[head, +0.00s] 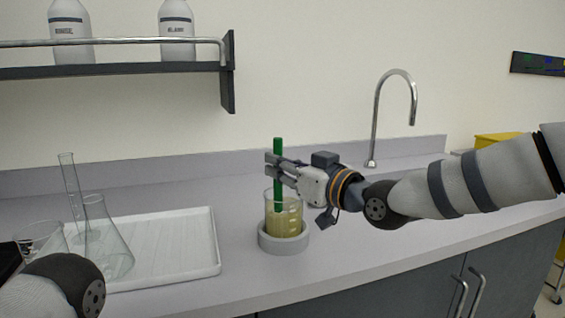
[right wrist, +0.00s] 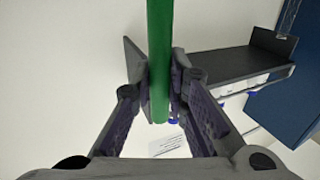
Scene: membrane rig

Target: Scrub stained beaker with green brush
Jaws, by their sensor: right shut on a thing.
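The stained beaker (head: 284,222) stands upright in a round grey holder (head: 284,243) on the bench, with a yellowish tint on its glass. My right gripper (head: 274,166) is above the beaker and shut on the upright green brush (head: 278,148). The lower part of the brush reaches down into the beaker, and its end is hidden there. In the right wrist view, the green brush handle (right wrist: 159,60) passes between the two fingers. My left arm shows at the lower left, but its gripper is out of the picture.
A white tray (head: 205,270) with a flask (head: 105,245) and other glassware lies at the left. A shelf (head: 130,68) with two bottles hangs at the upper left. A curved faucet (head: 385,85) stands behind my right arm. The bench front around the holder is clear.

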